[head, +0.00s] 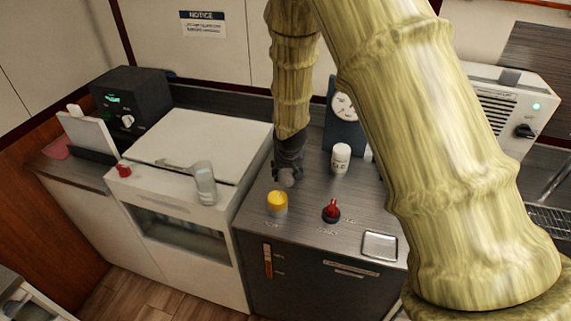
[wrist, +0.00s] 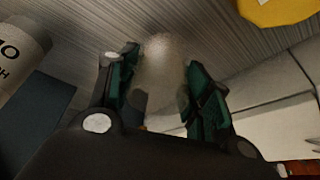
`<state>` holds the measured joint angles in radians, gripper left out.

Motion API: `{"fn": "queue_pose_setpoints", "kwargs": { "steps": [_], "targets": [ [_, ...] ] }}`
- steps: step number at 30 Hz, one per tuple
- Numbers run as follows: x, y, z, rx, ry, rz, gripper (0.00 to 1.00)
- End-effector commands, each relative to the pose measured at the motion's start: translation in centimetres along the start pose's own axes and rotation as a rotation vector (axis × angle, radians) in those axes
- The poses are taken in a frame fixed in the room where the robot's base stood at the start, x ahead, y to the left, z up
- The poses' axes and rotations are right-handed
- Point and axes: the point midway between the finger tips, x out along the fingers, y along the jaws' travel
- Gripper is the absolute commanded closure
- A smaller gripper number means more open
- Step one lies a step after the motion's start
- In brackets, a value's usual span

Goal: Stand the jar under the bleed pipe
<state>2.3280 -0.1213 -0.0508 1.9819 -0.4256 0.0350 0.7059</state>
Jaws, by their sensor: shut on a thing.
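My gripper (head: 288,172) is over the dark counter near its back left part, pointing down. In the wrist view its fingers (wrist: 165,95) are shut on a small frosted, see-through thing, which looks like the jar (wrist: 163,62). In the head view only a pale bit of the jar (head: 287,180) shows below the fingers. I cannot tell whether it touches the counter.
The dark counter (head: 305,207) holds a yellow knob (head: 277,201), a red knob (head: 331,210), a white labelled bottle (head: 341,158), a gauge (head: 344,108) and a shallow square tray (head: 380,246). The white unit (head: 195,139) stands left, with a red knob (head: 124,170).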

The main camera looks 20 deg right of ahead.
Motion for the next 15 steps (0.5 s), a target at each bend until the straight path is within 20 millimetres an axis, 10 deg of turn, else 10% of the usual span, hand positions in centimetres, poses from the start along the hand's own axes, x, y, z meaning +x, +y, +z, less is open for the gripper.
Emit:
{"fn": "queue_pose_setpoints", "kwargs": {
  "steps": [15],
  "targets": [
    [2.1, 0.0, -3.3, 0.0, 0.001, 0.0, 0.75]
  ]
}}
